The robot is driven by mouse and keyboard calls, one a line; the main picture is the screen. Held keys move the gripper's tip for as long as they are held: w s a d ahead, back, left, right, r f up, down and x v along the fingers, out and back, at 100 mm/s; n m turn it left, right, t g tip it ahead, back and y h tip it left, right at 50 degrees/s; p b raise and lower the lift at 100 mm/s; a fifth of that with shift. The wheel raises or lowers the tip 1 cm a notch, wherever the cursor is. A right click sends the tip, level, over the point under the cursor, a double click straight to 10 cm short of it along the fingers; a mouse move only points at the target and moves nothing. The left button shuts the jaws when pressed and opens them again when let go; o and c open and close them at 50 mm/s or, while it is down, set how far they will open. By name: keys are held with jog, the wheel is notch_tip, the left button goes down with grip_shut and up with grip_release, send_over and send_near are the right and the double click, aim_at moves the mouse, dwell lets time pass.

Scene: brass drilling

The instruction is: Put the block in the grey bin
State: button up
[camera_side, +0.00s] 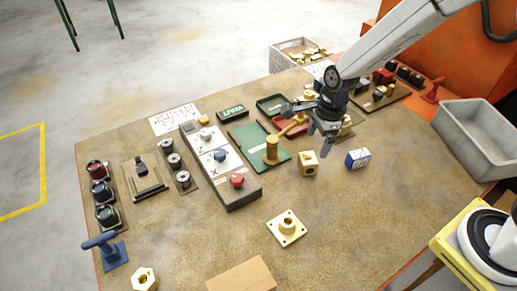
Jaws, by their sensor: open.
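A brass block (308,163) with a dark round hole in its front face stands on the brown table, right of the green mat. A smaller blue and white block (357,158) lies to its right. My gripper (322,138) is open, fingers pointing down, a little behind and above the brass block. Nothing shows between its fingers. The grey bin (450,125) stands at the table's right side, open at the top, and its visible inside looks empty.
A brass flange (287,226) lies in front. A control box with knobs (236,186) is left. A light crate of brass parts (279,60) stands behind. Table between blue block and bin looks clear.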

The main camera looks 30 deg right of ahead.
aim_at(309, 157)
jog(key=shift+w+a+f+m, duration=0.25)
jog(key=shift+w+m, duration=0.05)
jog(key=shift+m, duration=0.4)
jog(key=shift+f, duration=0.1)
jog(key=shift+a+f, duration=0.15)
jog(key=shift+f, duration=1.05)
jog(key=shift+f, duration=0.1)
jog(key=shift+w+a+f, duration=0.1)
jog(key=shift+f, duration=1.15)
jog(key=shift+w+a+f, duration=0.1)
jog(key=shift+f, duration=1.15)
grip_shut()
